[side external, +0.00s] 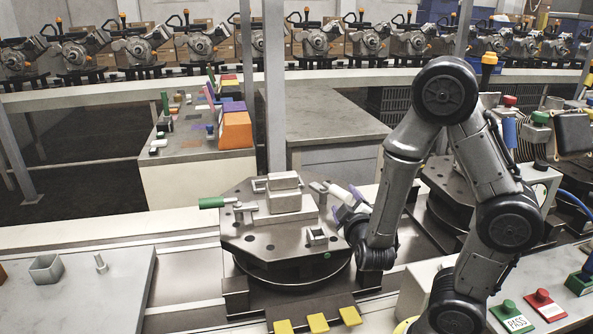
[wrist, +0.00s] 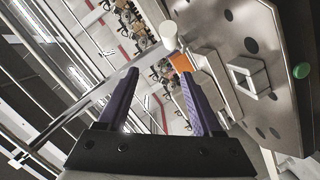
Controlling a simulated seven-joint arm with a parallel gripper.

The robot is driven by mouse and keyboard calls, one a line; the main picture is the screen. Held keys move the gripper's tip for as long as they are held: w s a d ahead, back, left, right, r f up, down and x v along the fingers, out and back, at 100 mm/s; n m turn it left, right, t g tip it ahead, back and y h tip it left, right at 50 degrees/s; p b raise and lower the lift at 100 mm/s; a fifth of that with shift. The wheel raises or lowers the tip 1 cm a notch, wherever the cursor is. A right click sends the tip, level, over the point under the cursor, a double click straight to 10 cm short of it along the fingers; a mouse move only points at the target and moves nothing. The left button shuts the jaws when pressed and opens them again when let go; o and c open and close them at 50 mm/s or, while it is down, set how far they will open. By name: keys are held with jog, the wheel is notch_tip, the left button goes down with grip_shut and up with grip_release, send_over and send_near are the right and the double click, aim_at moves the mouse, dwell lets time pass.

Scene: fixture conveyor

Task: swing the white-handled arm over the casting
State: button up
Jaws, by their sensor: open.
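The casting (side external: 284,193) is a pale stepped block on top of the octagonal fixture plate (side external: 250,240) in the side view. The white-handled arm (side external: 338,193) is at the plate's right edge, its handle pointing outward, away from the casting. My gripper (side external: 349,203) has purple fingers and is close to this handle, partly overlapping it. In the wrist view my gripper (wrist: 158,75) is open, with nothing visible between the fingers. The white handle (wrist: 170,37) shows beyond the fingertips, nearer the right finger. Whether a finger touches it I cannot tell.
A green-handled arm (side external: 213,202) is at the plate's left side. A small square block (side external: 316,236) stands on the plate near my gripper, also in the wrist view (wrist: 248,75). Yellow tabs (side external: 318,322) lie in front. Button boxes (side external: 512,317) stand at right.

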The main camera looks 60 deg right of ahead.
jog(key=w+a+r+t+y, duration=0.2)
jog(key=a+r+y, duration=0.3)
jog(key=a+r, duration=0.1)
jog(key=w+a+r+t+y, duration=0.3)
jog(key=a+r+y, duration=0.2)
jog(key=a+r, duration=0.1)
jog(key=shift+w+a+r+n+y, duration=0.25)
jog(key=shift+a+n+y, duration=0.05)
jog(key=shift+a, duration=0.15)
jog(key=shift+c, duration=0.4)
